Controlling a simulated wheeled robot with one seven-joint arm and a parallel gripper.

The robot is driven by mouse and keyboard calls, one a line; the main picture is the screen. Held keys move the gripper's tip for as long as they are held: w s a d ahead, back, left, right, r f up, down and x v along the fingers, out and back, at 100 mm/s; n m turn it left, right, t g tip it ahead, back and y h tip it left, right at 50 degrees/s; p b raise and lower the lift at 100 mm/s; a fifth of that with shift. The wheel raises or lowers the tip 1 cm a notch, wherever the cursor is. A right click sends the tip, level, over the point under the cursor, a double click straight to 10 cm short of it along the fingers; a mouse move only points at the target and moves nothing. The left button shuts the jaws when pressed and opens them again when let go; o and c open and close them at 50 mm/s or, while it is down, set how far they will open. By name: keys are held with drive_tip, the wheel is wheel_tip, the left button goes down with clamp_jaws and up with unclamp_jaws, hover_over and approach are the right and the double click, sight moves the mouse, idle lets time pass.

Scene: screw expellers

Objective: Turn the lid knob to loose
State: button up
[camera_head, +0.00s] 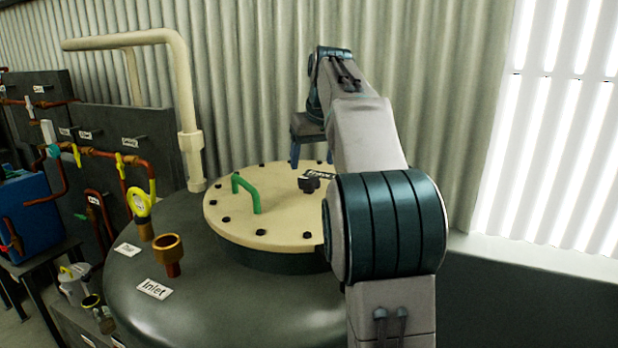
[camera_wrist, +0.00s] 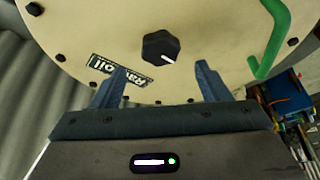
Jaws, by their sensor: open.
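The lid knob (camera_head: 309,183) is a small black knob on the cream round lid (camera_head: 275,228) of the dark tank. In the wrist view the knob (camera_wrist: 161,48) is black and lobed, with a white pointer line toward the lower right. My gripper (camera_wrist: 160,78) is open and empty, its two blue-grey fingers apart. The knob lies beyond the fingertips, roughly centred between them, not touched. In the head view my gripper (camera_head: 309,160) hangs above the far part of the lid, behind the knob. A label (camera_wrist: 121,72) is partly hidden by the left finger.
A green handle (camera_head: 246,193) rises from the lid, left of the knob. Bolts ring the lid rim. A brass fitting (camera_head: 168,254) and a yellow gauge (camera_head: 141,203) stand on the tank. A cream pipe (camera_head: 188,110) rises behind, before a corrugated wall.

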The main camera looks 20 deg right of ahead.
sight(309, 179)
drive_tip(key=x, duration=0.6)
drive_tip(key=c, duration=1)
